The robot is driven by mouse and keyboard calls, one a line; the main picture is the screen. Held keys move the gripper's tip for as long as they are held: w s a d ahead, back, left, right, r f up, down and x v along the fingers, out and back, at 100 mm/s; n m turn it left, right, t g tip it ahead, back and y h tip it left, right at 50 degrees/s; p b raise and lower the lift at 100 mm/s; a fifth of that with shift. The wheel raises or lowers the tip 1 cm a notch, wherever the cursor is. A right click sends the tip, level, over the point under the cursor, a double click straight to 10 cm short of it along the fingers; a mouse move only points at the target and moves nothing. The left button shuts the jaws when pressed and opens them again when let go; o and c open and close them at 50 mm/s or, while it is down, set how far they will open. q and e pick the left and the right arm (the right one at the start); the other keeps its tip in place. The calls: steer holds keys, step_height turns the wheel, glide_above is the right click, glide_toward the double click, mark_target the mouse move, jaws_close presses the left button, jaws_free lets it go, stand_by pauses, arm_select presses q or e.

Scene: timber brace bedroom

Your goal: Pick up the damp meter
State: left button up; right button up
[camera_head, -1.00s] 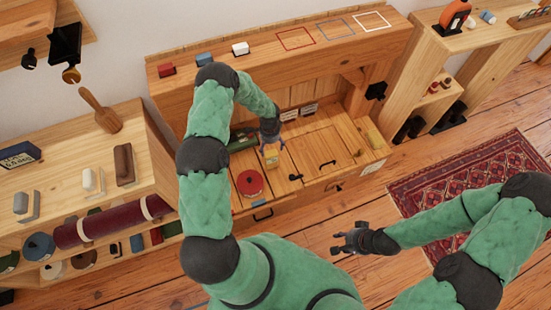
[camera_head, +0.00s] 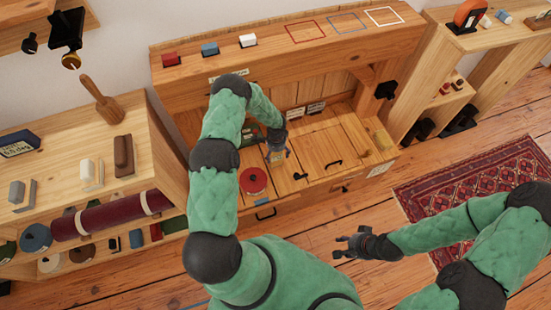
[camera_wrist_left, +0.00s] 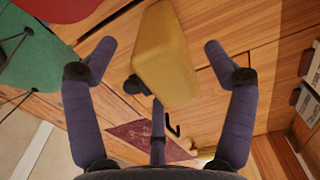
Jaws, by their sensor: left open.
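A yellow block-like thing with a dark knob, which looks like the damp meter (camera_wrist_left: 165,55), shows in the left wrist view between the spread fingers of my left gripper (camera_wrist_left: 160,48). The fingers stand apart on either side with gaps to it. In the head view my left gripper (camera_head: 275,158) is over the wooden bench top and hides nearly all of the meter. My right gripper (camera_head: 343,246) is empty above the floor in front of the bench, with its fingers apart.
A red round thing (camera_head: 253,181) lies left of my left gripper, and a green thing (camera_head: 250,133) is behind it. The wooden bench (camera_head: 325,142) has dark handles. Red, blue and white blocks stand on its upper shelf (camera_head: 280,45). A patterned rug (camera_head: 480,185) lies at right.

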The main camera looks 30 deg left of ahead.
arm_select(q)
steer(key=c, duration=1.3)
steer(key=shift+o, duration=0.2)
steer(key=shift+r, duration=0.1)
